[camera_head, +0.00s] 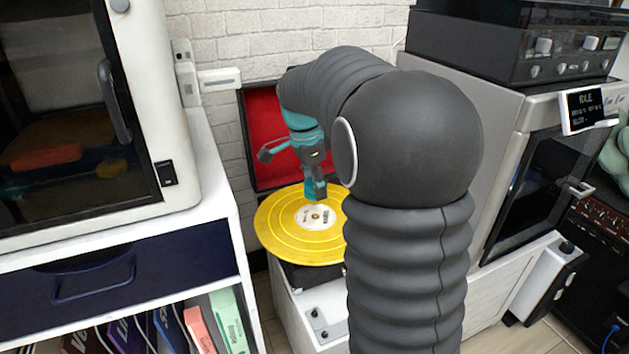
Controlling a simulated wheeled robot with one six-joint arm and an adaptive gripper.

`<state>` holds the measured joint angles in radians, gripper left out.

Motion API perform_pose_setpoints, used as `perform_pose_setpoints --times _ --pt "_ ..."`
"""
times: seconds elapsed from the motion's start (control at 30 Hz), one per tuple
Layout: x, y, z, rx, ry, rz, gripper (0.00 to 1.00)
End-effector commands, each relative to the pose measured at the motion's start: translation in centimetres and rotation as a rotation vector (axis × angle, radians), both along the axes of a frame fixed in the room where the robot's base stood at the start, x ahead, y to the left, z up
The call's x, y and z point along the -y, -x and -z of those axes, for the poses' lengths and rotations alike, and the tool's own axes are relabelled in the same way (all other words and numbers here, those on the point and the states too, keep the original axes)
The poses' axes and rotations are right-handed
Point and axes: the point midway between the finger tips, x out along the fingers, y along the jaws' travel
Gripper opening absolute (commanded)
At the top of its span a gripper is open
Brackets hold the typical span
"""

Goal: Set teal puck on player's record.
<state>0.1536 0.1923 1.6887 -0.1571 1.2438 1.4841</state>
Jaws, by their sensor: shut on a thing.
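The yellow record (283,232) lies flat on the player, with a white label around its centre. My gripper (316,190) reaches down from my arm to just over the record's far middle, near the label. I cannot tell whether the puck touches the record. My dark arm hides the right part of the record and player (300,278).
The player's raised lid with red lining (275,140) stands behind the record. A white cabinet with a glass-door machine (85,115) is close on the left. A grey machine with a dark door (530,185) stands on the right, with audio gear (510,40) on top.

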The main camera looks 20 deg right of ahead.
Motion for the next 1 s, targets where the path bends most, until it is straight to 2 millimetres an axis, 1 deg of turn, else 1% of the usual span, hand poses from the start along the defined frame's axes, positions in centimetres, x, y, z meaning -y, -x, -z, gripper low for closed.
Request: perform_pose_setpoints --times 0.17,0.6,0.77,1.0 --pt "0.0 0.0 1.0 0.001 0.000 0.000 0.13" --pt "0.0 0.1 5.0 0.001 0.000 0.001 0.13" --pt "0.0 0.1 5.6 0.001 0.000 0.001 0.13" --pt "0.1 0.1 5.6 0.001 0.000 0.002 0.13"
